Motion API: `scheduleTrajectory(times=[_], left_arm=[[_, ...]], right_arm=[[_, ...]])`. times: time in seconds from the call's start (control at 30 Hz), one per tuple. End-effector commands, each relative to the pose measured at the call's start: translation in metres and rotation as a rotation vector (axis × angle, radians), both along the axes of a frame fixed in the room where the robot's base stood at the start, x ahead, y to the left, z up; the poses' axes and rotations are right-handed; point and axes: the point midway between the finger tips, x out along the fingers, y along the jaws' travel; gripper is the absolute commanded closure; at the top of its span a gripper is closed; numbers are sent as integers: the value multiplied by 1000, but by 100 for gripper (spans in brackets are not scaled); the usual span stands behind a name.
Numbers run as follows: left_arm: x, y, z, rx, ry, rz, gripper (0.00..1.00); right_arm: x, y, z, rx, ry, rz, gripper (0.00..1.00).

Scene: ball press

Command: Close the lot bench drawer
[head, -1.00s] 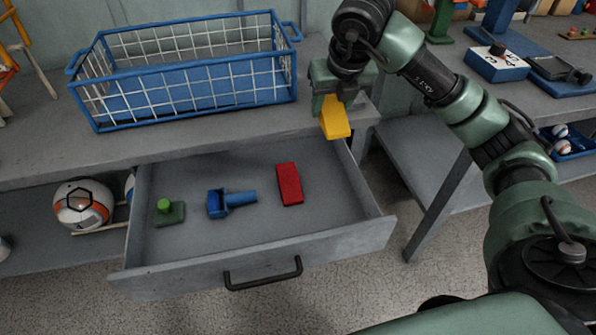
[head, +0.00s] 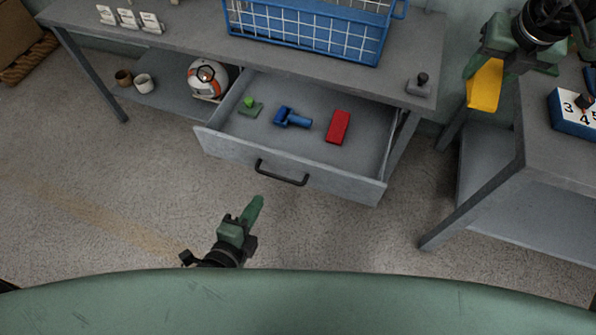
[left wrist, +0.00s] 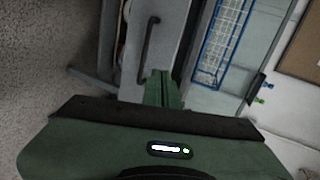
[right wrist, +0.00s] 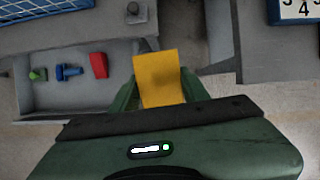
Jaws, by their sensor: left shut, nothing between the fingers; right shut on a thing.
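The lot bench drawer (head: 330,181) is pulled open below the bench top, with a black handle (head: 282,173) on its front. Inside lie a green block with a knob (head: 250,107), a blue tool (head: 293,118) and a red block (head: 338,127). My left gripper (head: 252,211) is shut and empty, in front of the drawer and apart from it. In the left wrist view its fingers (left wrist: 162,88) point toward the drawer front beside the handle (left wrist: 148,37). My right gripper (right wrist: 158,95) is shut on a yellow block (right wrist: 160,78), right of the drawer; the block also shows in the head view (head: 485,86).
A blue wire basket (head: 310,30) and a small grey piece with a black knob (head: 419,86) stand on the bench top (head: 170,48). Another bench (head: 480,150) stands at the right. The floor before the drawer is clear.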

Motion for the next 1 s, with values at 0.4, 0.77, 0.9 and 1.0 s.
scheduleTrajectory(times=[0.4, 0.77, 0.9, 1.0], left_arm=[[34, -18, 1, 48, -67, -41, 100], [102, -40, -17, 46, -63, -40, 100], [118, -45, -18, 46, -62, -41, 100], [124, -47, -18, 45, -61, -40, 100]], right_arm=[[0, 0, 6, 1, -1, 0, 100], [0, 0, 5, 0, -1, 0, 100], [0, 0, 5, 0, -1, 0, 100], [0, 0, 5, 0, -1, 0, 100]])
